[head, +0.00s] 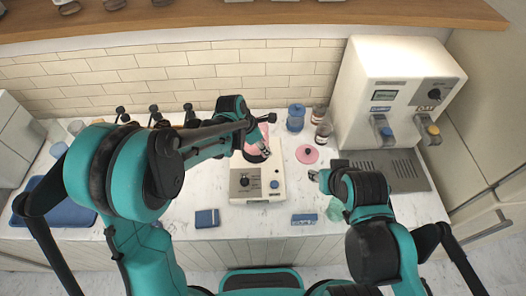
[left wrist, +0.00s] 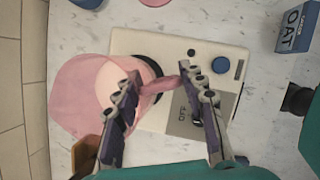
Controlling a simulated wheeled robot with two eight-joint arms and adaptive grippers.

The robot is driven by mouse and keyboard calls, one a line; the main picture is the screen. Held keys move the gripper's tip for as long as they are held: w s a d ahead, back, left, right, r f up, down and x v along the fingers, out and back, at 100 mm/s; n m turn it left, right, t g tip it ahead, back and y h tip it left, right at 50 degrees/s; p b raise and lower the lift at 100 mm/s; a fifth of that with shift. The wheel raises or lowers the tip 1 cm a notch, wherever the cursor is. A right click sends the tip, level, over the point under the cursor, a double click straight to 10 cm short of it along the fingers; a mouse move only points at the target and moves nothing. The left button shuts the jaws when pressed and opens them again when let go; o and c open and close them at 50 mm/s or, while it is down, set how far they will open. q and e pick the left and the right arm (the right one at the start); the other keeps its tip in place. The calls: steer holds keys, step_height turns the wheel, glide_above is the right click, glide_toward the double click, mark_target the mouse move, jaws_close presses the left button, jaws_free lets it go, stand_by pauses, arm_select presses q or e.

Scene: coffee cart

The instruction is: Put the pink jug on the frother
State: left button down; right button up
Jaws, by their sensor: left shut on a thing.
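The pink jug (left wrist: 95,95) is in my left gripper (left wrist: 158,82); its handle (left wrist: 160,84) lies between the two fingers. In the head view the jug (head: 262,133) is partly hidden by my left gripper (head: 264,148). The frother (head: 257,184) is a cream box with a dark knob and a blue button. In the left wrist view the jug overlaps the frother's (left wrist: 125,42) dark round plate, whose edge shows beside the jug. I cannot tell whether the jug touches the plate. My right gripper (head: 317,176) is right of the frother, apart from it; its jaw opening is unclear.
A pink lid (head: 307,154) lies right of the jug. A blue jar (head: 295,118) and dark jars (head: 322,132) stand behind it. A white dispenser (head: 393,80) is at right. A dark blue box (head: 207,218) lies front left.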

arm_select(q)
steer(key=shift+f+b, duration=0.35)
steer(key=shift+f, duration=1.65)
steer(key=shift+f, duration=0.1)
steer(key=c, duration=0.9)
jaws_free()
